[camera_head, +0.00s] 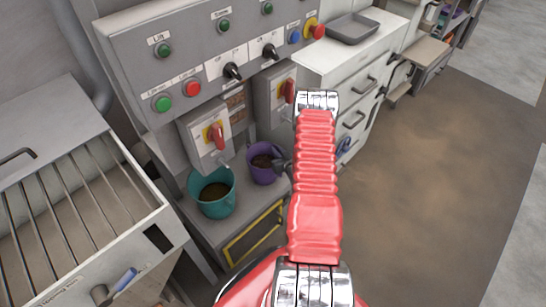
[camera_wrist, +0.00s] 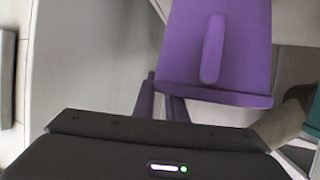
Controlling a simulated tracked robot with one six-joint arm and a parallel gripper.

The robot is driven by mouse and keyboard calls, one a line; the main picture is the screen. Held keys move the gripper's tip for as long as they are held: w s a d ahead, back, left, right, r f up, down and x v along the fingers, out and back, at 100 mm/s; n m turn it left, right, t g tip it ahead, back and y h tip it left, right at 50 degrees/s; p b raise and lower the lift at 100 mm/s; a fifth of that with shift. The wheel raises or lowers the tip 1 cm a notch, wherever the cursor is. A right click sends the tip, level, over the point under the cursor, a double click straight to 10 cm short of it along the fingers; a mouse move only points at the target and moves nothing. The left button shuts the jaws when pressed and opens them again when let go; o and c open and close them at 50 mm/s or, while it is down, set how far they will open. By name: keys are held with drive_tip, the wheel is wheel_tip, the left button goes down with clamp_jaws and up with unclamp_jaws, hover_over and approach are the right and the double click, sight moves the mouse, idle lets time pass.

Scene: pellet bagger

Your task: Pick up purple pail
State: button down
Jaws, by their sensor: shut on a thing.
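The purple pail (camera_head: 264,177) stands upright under the grey control panel, with brown material inside. It also fills the upper middle of the wrist view (camera_wrist: 225,50), where a raised vertical strip shows on its wall. My gripper (camera_head: 281,165) reaches the pail's right side in the head view, partly hidden by my red arm. I cannot tell whether the pail's base is off the surface below.
A teal pail (camera_head: 216,201) with brown contents stands close to the left. Two boxes with red switches (camera_head: 214,136) hang just above the pails. A white drawer cabinet (camera_head: 350,75) stands to the right, with a grey tray (camera_head: 352,27) on top. Open floor (camera_head: 430,170) lies right of my arm.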

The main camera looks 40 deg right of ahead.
wheel_tip(320, 180, up, 10)
idle(0.6)
idle(1.0)
